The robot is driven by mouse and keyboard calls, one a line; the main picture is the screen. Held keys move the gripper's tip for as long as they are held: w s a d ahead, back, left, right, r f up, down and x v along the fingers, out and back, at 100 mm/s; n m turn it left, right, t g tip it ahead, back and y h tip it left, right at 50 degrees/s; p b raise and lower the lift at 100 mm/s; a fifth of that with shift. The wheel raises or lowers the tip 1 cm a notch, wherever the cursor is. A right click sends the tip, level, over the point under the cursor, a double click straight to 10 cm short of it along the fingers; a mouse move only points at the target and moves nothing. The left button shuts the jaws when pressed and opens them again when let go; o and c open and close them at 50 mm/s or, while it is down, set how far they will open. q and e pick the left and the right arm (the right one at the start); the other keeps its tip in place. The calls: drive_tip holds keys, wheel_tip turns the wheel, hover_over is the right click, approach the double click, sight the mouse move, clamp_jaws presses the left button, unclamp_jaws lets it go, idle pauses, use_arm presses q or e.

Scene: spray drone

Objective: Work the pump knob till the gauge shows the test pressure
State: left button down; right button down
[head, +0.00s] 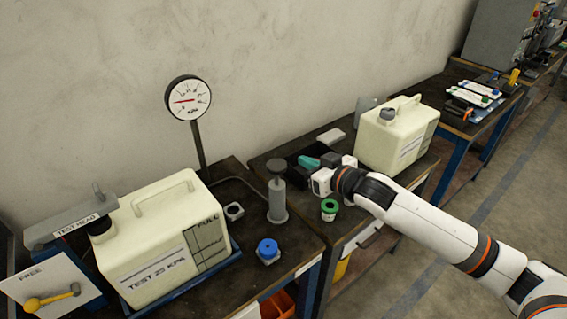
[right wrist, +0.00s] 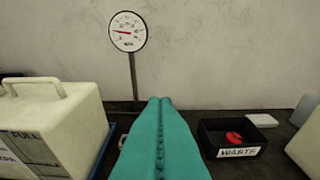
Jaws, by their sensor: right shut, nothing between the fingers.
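The pump (head: 278,202) is a grey cylinder with a dark round knob (head: 277,166) on a stem, raised above its body. My right gripper (head: 307,161) has teal fingers, shut and empty, just right of the knob with a small gap; contact cannot be confirmed. In the right wrist view its fingers (right wrist: 160,130) are together and hide the pump. The round gauge (head: 188,98) stands on a post behind; its red needle points left, near the low side, and its numbers are too small to read. It also shows in the right wrist view (right wrist: 128,32). My left gripper is out of view.
A cream tank (head: 160,235) marked "TEST 25 KPA" stands at left under the test head (head: 72,222). A black waste bin (right wrist: 232,142) and a second cream tank (head: 398,135) are at right.

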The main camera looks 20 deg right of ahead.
drive_tip(key=p, duration=0.3)
hover_over(283, 169)
drive_tip(key=shift+s+f, duration=0.1)
drive_tip(key=shift+f, duration=0.85)
wheel_tip(283, 169, down, 4)
drive_tip(key=shift+r, duration=0.25)
drive_tip(key=shift+f, duration=0.5)
wheel_tip(283, 169, down, 6)
drive_tip(key=b, duration=0.2)
drive_tip(key=shift+r+b, duration=0.1)
drive_tip(key=shift+b, duration=0.3)
